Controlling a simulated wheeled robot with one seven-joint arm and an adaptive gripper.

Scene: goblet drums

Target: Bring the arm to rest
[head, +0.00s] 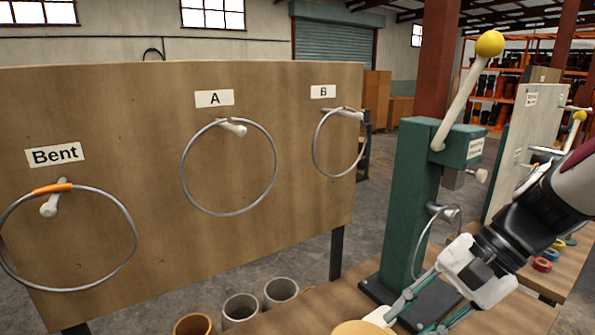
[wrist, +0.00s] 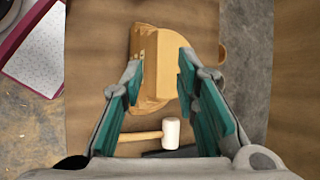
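My gripper (head: 418,320) is at the lower right of the head view, pointing down and to the left, low in front of the green press. In the wrist view my gripper (wrist: 162,70) has its two teal fingers spread apart, with nothing held between them. Beyond the fingertips is a tan wooden piece (wrist: 150,45) with a raised block, lying on a brown bench top. A mallet (wrist: 171,133) with a pale head and wooden handle lies on the bench between the fingers' bases, below the tan piece in the picture.
A green press (head: 408,190) with a yellow-knobbed lever (head: 465,92) stands close to my arm. A wooden board (head: 110,120) with rings hanging on pegs labelled Bent, A and B fills the left. Several round pots (head: 240,308) stand below it. Open floor lies beyond.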

